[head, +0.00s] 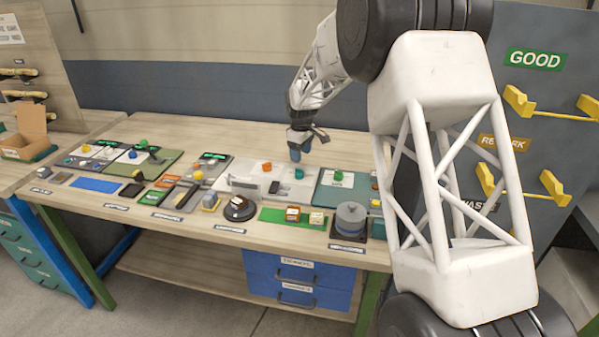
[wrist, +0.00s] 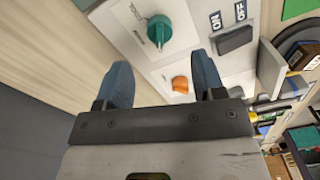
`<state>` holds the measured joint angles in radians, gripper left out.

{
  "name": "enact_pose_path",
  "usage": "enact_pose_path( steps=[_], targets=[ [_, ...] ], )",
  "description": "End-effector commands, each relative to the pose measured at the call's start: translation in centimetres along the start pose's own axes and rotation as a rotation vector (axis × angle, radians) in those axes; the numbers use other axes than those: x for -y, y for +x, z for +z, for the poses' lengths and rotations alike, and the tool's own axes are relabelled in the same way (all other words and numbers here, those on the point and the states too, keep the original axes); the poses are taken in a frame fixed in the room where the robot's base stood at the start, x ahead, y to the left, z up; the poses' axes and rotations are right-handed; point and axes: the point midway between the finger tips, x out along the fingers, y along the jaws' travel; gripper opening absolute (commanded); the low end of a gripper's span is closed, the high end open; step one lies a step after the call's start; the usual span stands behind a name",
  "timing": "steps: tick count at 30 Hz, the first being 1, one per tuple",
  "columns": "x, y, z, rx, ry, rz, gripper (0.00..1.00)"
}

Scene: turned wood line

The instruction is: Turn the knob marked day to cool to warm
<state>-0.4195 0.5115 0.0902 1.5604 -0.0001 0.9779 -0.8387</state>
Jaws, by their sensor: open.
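A white panel (head: 240,186) on the bench carries an orange knob (head: 267,166), a teal knob (head: 299,174) and a black switch (head: 274,187). In the wrist view the teal knob (wrist: 159,31) is at the top, with small marks beside it too small to read. The orange knob (wrist: 180,85) shows between my finger bases, and the black switch (wrist: 235,38) lies right, marked ON and OFF. I cannot tell which knob is marked day. My gripper (head: 300,148) is open and empty above the panel's back; its blue fingers (wrist: 160,64) are apart from the teal knob.
A teal panel (head: 336,199) with a green knob (head: 338,175) stands right of the white panel. A black round device (head: 240,208), a green mat (head: 270,215) with small boxes and a grey round device (head: 350,218) line the front. Other knob panels stand left. The bench's back is clear.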

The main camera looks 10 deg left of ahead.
Motion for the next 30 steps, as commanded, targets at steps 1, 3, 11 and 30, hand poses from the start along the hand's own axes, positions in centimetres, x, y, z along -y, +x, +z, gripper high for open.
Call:
enact_pose_path(
  steps=[1,3,11,30],
  targets=[
    [-0.1,0.3,-0.4,0.0,-0.006,-0.001,0.63],
    [-0.1,0.5,-0.6,0.001,-0.012,-0.001,0.63],
    [-0.2,0.6,-0.7,0.001,-0.014,-0.001,0.63],
    [-0.2,4.6,-0.7,0.002,-0.014,-0.002,0.63]
  ],
)
